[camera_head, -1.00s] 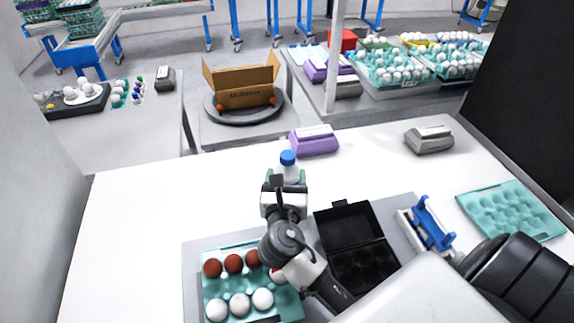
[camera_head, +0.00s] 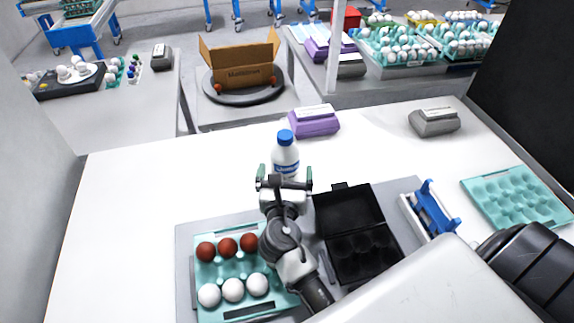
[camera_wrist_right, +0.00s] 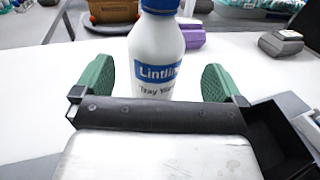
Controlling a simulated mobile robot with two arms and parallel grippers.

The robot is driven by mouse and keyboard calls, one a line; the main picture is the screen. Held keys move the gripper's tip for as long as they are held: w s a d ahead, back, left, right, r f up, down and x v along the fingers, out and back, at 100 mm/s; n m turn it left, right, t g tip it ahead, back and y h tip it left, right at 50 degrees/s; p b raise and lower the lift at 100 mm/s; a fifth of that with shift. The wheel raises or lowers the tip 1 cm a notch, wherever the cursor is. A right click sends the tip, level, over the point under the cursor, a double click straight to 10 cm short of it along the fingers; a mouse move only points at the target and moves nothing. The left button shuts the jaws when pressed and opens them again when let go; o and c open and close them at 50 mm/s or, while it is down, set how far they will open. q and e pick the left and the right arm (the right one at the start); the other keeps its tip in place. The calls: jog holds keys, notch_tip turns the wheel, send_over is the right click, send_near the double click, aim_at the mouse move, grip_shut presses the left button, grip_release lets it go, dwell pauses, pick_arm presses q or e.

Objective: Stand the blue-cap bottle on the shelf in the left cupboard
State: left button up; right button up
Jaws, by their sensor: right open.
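The blue-cap bottle (camera_head: 285,155) is white with a blue label and stands upright on the white table. In the right wrist view the bottle (camera_wrist_right: 157,60) is straight ahead, its cap partly cut off by the top edge. My right gripper (camera_head: 284,175) is just in front of the bottle. In the right wrist view its green fingers (camera_wrist_right: 157,85) are spread wide, one on each side of the bottle's line, with gaps to it. It holds nothing. My left gripper is not in view. I see no left cupboard or shelf that I can make out.
A teal egg tray (camera_head: 232,270) with brown and white eggs and an open black carton (camera_head: 352,212) are at the front. A purple carton (camera_head: 315,122) stands behind the bottle. A grey carton (camera_head: 434,122) and an empty teal tray (camera_head: 515,197) are at right. The table's left side is clear.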

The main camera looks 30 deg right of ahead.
aim_at(285, 152)
jog(key=shift+w+d, duration=0.15)
jog(key=shift+w, duration=0.2)
jog(key=shift+w+d+r, duration=0.1)
jog(key=shift+w+d, duration=0.1)
jog(key=shift+w, duration=0.1)
jog(key=p+x, duration=0.1)
jog(key=x, duration=0.3)
jog(key=shift+w+a+r, duration=0.1)
jog(key=shift+w+r, duration=0.05)
jog(key=shift+w, duration=0.35)
jog(key=c, duration=1.6)
jog(key=shift+c, duration=1)
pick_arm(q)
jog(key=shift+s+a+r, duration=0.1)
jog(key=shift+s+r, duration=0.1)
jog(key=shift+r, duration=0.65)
pick_arm(e)
jog(key=shift+r, duration=0.15)
